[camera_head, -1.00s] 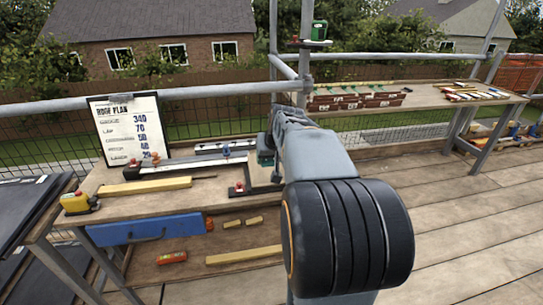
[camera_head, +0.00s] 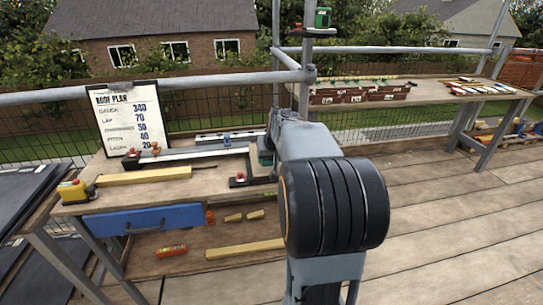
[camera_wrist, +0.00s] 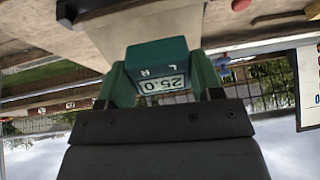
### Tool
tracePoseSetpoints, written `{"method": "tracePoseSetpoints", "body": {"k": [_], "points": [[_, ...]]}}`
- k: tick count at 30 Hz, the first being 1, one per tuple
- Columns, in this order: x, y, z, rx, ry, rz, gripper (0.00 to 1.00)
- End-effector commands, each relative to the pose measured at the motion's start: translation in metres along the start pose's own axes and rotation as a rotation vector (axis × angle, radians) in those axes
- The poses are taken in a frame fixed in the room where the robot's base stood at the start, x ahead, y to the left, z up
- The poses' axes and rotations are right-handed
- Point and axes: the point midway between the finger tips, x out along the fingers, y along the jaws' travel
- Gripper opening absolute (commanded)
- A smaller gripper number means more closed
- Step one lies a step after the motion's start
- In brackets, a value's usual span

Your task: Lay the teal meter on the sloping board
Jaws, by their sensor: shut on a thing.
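A pale board (camera_head: 238,164), partly hidden by my arm, stands there. In the wrist view a pale surface (camera_wrist: 150,30) lies beyond the meter. I cannot tell whether the meter touches it.
The workbench (camera_head: 160,187) carries a clipboard (camera_head: 128,120), a yellow tape measure (camera_head: 72,191), a timber strip (camera_head: 145,176) and a metal rail (camera_head: 190,152). A green device (camera_head: 322,18) sits on a post. A farther table (camera_head: 430,91) holds several brown boxes (camera_head: 360,93). Open decking lies right.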

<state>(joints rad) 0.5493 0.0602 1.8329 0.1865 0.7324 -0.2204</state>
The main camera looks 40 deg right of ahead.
Motion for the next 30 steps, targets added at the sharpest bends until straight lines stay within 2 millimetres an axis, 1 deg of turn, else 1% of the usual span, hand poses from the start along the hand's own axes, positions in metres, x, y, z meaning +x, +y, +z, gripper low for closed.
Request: {"method": "tracePoseSetpoints", "body": {"k": [1, 6, 13, 21, 30], "points": [[0.006, 0.0, 0.001, 0.0, 0.0, 0.001, 0.41], [0.017, 0.001, 0.002, 0.0, 0.001, 0.003, 0.41], [0.029, 0.002, 0.003, -0.001, 0.0, 0.003, 0.41], [0.037, 0.003, 0.004, -0.001, 0.001, 0.003, 0.41], [0.038, 0.003, 0.004, -0.001, 0.001, 0.003, 0.41]]}}
